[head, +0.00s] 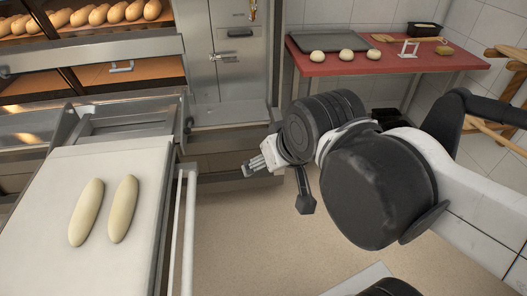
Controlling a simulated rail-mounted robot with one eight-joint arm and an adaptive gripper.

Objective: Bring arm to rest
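My arm reaches in from the right of the head view, bent, with its end over the open floor. My gripper (252,167) points left, near the middle of the view, and sits to the right of the white loader board with a clear gap. No object shows at its fingers. The fingers are small and seen from the side, so I cannot tell whether they are open or shut.
The loader (66,262) at left holds two pale loaves and has a white side rail (188,225). Ovens with baked loaves (105,14) stand behind it. A red table (383,62) at back right bears a grey tray (326,41) and dough balls (346,54). Floor (240,235) below my gripper is clear.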

